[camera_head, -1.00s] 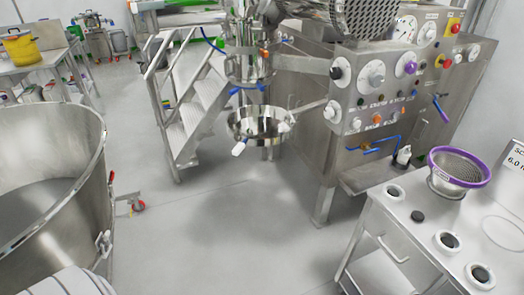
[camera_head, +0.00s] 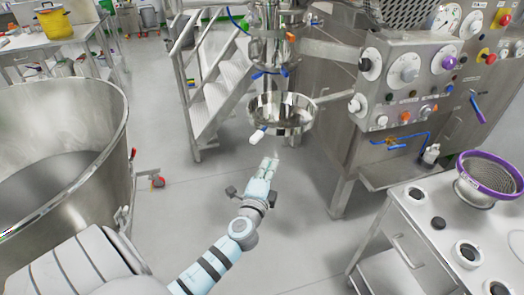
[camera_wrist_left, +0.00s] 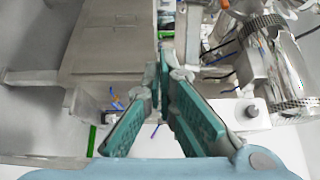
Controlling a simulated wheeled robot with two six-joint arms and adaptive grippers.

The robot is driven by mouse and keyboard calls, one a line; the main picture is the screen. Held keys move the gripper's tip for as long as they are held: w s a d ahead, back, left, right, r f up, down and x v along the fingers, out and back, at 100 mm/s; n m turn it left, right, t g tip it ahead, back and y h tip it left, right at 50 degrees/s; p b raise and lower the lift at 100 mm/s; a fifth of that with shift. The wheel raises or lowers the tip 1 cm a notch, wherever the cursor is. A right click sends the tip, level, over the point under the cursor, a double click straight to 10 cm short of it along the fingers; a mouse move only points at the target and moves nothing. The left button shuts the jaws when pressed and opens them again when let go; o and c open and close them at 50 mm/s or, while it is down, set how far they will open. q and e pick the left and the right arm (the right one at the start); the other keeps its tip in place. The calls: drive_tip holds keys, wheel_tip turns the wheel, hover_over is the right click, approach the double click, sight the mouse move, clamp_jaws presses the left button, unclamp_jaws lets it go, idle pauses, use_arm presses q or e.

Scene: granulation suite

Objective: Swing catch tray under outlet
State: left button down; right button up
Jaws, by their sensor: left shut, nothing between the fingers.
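The catch tray (camera_head: 282,113) is a shiny round steel bowl on a side arm from the machine, with a white-tipped handle (camera_head: 257,136) at its front left. It hangs below the steel outlet column (camera_head: 271,50), its middle a little right of the column in the head view; I cannot tell whether they line up in depth. My left gripper (camera_head: 269,164) is shut and empty, pointing up toward the tray. In the head view it appears just below the handle, with a gap. In the left wrist view its teal fingers (camera_wrist_left: 163,72) meet at the tips. My right gripper is out of view.
The steel machine with its control panel (camera_head: 425,75) stands to the right. Steel steps (camera_head: 212,95) stand behind left of the tray. A large steel bowl (camera_head: 60,140) fills the left. A bench with a purple-rimmed sieve (camera_head: 490,175) is at lower right. Floor between is clear.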

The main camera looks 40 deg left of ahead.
use_arm(q)
drive_tip(key=w+a, duration=0.3)
drive_tip(key=a, duration=0.3)
drive_tip(key=shift+w, duration=0.2)
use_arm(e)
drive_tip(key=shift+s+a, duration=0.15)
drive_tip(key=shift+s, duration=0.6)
use_arm(q)
drive_tip(key=shift+d+r, duration=0.1)
